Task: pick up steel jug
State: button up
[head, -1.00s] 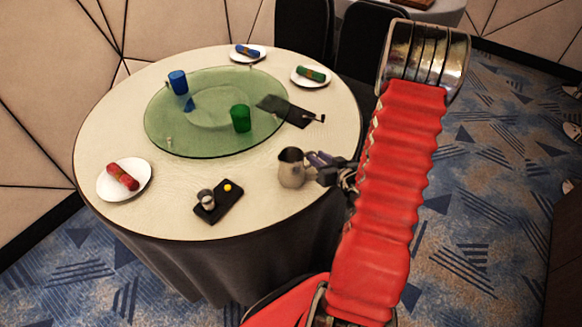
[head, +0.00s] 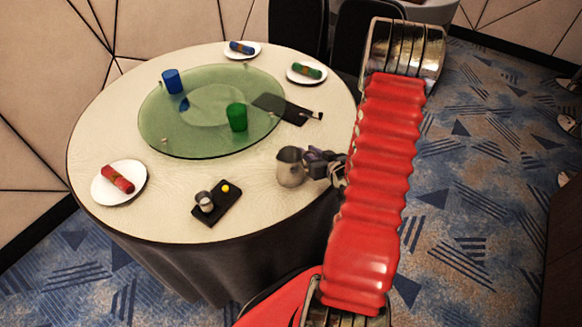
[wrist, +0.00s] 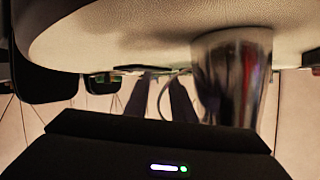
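The steel jug (head: 289,169) stands upright on the right part of the round table (head: 150,215), near its edge. My gripper (head: 320,158) is at the jug's right side, by the handle, with the fingers pointing left. The wrist view looks upside down, with the tabletop along its top. There the jug (wrist: 235,70) is right of centre, and its thin curved handle shows at its left. The two dark fingers of my gripper (wrist: 160,97) stand apart, with the handle's curve seen between them. Whether they touch the handle cannot be told.
A black tray (head: 225,207) with a small metal cup (head: 204,201) lies left of the jug. A green glass turntable (head: 160,135) holds a blue cup (head: 172,80) and a green cup (head: 237,117). A black menu or folder (head: 297,115) lies behind the jug.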

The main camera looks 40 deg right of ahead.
grip_shut()
dwell(1.2)
